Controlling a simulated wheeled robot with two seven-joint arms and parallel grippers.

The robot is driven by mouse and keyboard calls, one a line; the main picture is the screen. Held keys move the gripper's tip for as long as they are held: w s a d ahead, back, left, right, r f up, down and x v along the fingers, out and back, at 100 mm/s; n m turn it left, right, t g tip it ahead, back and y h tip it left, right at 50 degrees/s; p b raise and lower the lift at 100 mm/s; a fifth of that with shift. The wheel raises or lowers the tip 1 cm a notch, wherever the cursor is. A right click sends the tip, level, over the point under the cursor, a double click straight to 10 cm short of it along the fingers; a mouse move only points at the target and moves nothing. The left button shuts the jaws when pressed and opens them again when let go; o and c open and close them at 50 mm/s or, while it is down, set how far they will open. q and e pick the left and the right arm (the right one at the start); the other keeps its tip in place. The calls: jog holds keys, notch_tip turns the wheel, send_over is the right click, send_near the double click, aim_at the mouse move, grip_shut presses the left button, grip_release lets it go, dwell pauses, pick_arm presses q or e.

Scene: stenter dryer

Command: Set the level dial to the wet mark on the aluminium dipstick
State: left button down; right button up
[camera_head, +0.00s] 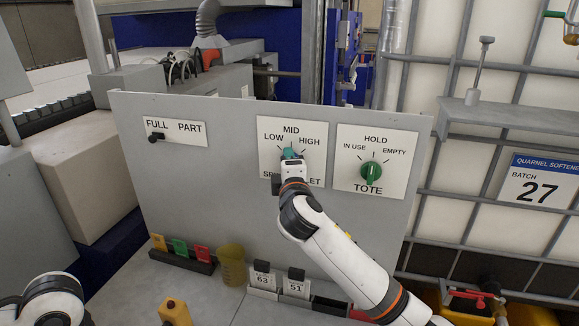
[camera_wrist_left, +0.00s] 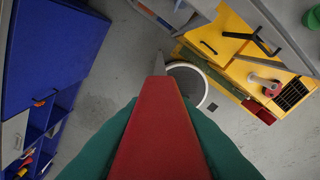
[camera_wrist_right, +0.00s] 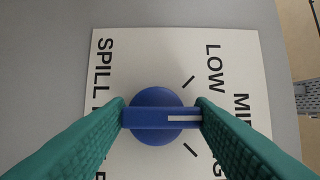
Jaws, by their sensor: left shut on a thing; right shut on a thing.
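The level dial is a blue knob (camera_wrist_right: 155,135) on a white plate (camera_wrist_right: 110,60) marked LOW, MID and HIGH. My right gripper (camera_wrist_right: 162,117) is shut on the knob's bar. The knob's white line points toward MID, between two visible ticks. In the head view my right gripper (camera_head: 291,162) covers most of the dial. My left gripper (camera_wrist_left: 158,125) is shut on a red handle (camera_wrist_left: 160,130), from which a narrow grey strip (camera_wrist_left: 159,63), seemingly the dipstick, runs away from the camera. No wet mark can be made out. The left fingers are outside the head view.
A green TOTE knob (camera_head: 373,171) is right of the dial and a black FULL/PART switch (camera_head: 157,137) is left. Coloured cards (camera_head: 180,248), a yellowish beaker (camera_head: 231,265) and number cards (camera_head: 263,279) stand below. A round bin (camera_wrist_left: 188,87) and yellow unit (camera_wrist_left: 225,52) are below my left gripper.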

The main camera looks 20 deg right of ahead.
jog(key=o, duration=0.8)
jog(key=shift+a+f, duration=0.1)
jog(key=shift+a, duration=0.05)
pick_arm(q)
jog(key=shift+a, duration=0.15)
pick_arm(e)
jog(key=shift+o, duration=0.7)
jog(key=shift+s+a, duration=0.1)
pick_arm(q)
jog(key=shift+f, duration=0.2)
notch_tip(320, 180, down, 5)
jog(key=b, duration=0.5)
jog(key=shift+r, duration=0.1)
pick_arm(e)
jog(key=v, duration=1.2)
